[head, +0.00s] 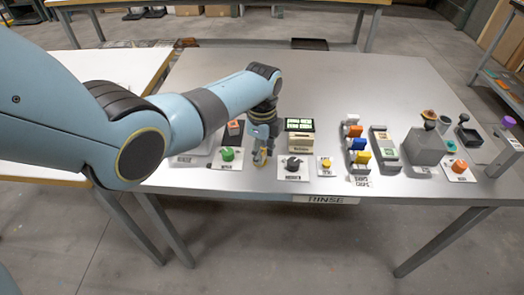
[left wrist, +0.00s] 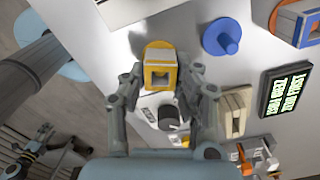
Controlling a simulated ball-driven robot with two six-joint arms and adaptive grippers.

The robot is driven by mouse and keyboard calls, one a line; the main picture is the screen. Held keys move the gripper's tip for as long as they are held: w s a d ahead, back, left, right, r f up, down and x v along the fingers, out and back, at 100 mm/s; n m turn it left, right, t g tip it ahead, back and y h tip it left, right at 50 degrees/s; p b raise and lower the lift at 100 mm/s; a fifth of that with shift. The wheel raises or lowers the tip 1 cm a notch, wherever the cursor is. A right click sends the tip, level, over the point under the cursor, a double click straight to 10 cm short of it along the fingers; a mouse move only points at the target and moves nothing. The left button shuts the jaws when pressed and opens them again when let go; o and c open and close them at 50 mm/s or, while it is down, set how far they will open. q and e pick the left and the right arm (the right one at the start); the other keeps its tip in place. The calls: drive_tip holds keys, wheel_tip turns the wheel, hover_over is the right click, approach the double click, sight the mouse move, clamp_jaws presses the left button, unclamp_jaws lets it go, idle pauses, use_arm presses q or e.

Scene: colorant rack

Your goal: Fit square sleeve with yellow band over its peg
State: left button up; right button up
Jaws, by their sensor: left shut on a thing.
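The square sleeve (left wrist: 160,76) is pale grey with a yellow band around a square opening, which faces the camera in the left wrist view. My left gripper (left wrist: 162,82) is shut on it, one finger on each side. In the head view, my left gripper (head: 262,148) points down near the table's front left, with a bit of the yellow sleeve (head: 259,159) showing. A yellow-orange round base (left wrist: 156,46) shows behind the sleeve in the left wrist view; its peg is not visible. I cannot tell the gap between sleeve and base. My right gripper is not in view.
A blue peg on a round base (left wrist: 226,42) stands nearby. A black knob (head: 292,163), a green knob (head: 227,154), a beige block (head: 301,143) with a display (head: 299,125), and a colored rack (head: 357,145) are close. The table's back is mostly clear.

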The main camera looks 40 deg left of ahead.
use_arm(q)
drive_tip(key=shift+f, duration=0.2)
drive_tip(key=o, duration=0.9)
drive_tip(key=shift+o, duration=0.2)
